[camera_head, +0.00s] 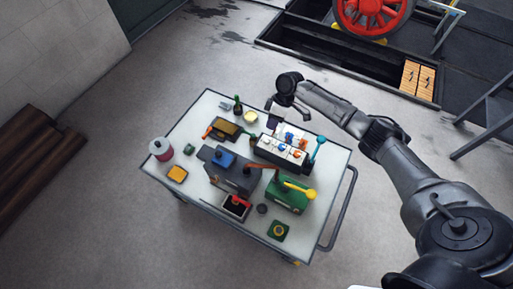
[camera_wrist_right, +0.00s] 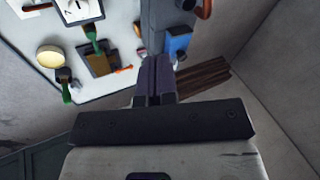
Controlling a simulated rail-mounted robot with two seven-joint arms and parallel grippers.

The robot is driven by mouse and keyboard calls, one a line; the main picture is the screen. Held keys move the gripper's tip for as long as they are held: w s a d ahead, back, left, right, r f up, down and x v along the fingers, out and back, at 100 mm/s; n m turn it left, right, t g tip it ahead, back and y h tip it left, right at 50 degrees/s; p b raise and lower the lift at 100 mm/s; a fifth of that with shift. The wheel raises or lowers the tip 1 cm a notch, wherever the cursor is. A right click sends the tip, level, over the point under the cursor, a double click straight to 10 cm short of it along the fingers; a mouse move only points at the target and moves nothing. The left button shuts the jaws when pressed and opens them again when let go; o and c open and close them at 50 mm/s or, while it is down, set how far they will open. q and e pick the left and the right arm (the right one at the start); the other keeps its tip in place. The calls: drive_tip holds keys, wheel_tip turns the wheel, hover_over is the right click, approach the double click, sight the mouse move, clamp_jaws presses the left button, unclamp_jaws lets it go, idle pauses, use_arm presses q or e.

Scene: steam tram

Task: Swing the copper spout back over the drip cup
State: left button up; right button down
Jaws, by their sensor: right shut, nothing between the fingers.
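The copper spout (camera_head: 263,167) is a thin copper-coloured pipe lying across between the dark grey block (camera_head: 231,178) and the green box (camera_head: 287,196) with a yellow handle. Part of a copper pipe (camera_wrist_right: 206,9) shows at the top edge of the right wrist view. I cannot tell for sure which small thing is the drip cup; a small dark round piece (camera_head: 262,208) sits left of the green box. My right gripper (camera_head: 273,119) is above the far edge of the cart, shut and empty, apart from the spout. Its shut fingers (camera_wrist_right: 154,77) show in the wrist view. My left gripper is out of view.
The cart top (camera_head: 205,107) carries a white panel with coloured knobs (camera_head: 283,147), a blue-topped piece (camera_head: 223,158), a red-handled black box (camera_head: 235,207), a spool (camera_head: 161,149) and a yellow pad (camera_head: 177,174). A cart rail (camera_head: 340,215) runs along the right.

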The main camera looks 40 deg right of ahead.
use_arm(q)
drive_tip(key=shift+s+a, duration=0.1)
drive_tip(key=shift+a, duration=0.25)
use_arm(e)
drive_tip(key=a+n, duration=0.1)
drive_tip(key=n+y, duration=0.1)
drive_tip(key=shift+a+r+n, duration=0.35)
drive_tip(key=shift+n, duration=0.05)
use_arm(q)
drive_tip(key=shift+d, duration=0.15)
use_arm(e)
drive_tip(key=shift+s+a+f, duration=0.1)
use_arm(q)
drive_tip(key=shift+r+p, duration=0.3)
use_arm(e)
drive_tip(key=s+a+f, duration=0.3)
drive_tip(key=a+f, duration=0.5)
drive_tip(key=f, duration=0.1)
